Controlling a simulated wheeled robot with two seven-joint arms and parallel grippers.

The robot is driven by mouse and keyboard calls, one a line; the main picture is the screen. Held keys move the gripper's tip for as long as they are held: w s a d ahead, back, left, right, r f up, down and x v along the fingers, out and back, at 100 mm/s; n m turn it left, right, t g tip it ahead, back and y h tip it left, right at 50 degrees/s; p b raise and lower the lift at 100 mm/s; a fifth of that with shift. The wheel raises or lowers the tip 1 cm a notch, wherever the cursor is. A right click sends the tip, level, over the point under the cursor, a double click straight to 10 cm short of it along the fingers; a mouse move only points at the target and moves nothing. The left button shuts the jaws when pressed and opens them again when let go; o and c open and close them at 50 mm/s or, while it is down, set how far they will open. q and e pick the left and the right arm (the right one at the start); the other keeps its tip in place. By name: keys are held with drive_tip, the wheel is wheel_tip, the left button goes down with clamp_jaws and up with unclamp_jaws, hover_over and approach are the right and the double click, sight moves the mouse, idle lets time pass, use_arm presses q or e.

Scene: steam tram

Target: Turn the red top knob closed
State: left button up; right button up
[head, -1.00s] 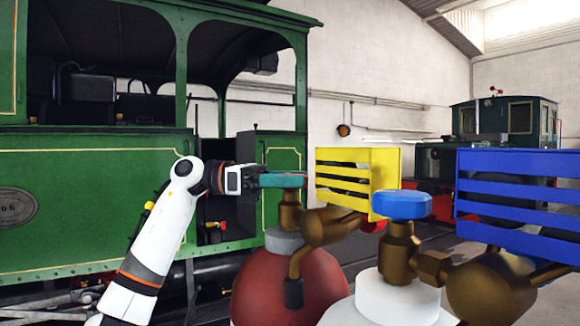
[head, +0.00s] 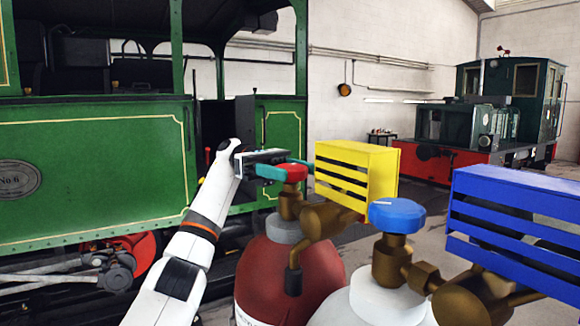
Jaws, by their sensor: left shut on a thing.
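The red top knob (head: 294,172) sits on the brass valve of the dark red gas cylinder (head: 290,275) in the middle of the head view. My left gripper (head: 287,172) reaches in from the left at knob height. Its teal fingers lie on either side of the knob and are shut on it. The fingers hide part of the knob's sides. My right gripper does not show.
A white cylinder (head: 370,300) with a blue knob (head: 397,214) stands close on the right. A yellow slatted box (head: 357,172) and a blue slatted box (head: 515,225) stick out beside the valves. A green steam tram (head: 95,185) fills the left. A green and red locomotive (head: 495,125) stands behind.

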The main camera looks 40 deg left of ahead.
use_arm(q)
drive_tip(key=shift+r, duration=0.15)
idle(0.3)
drive_tip(key=o, duration=0.7)
drive_tip(key=shift+f, duration=0.2)
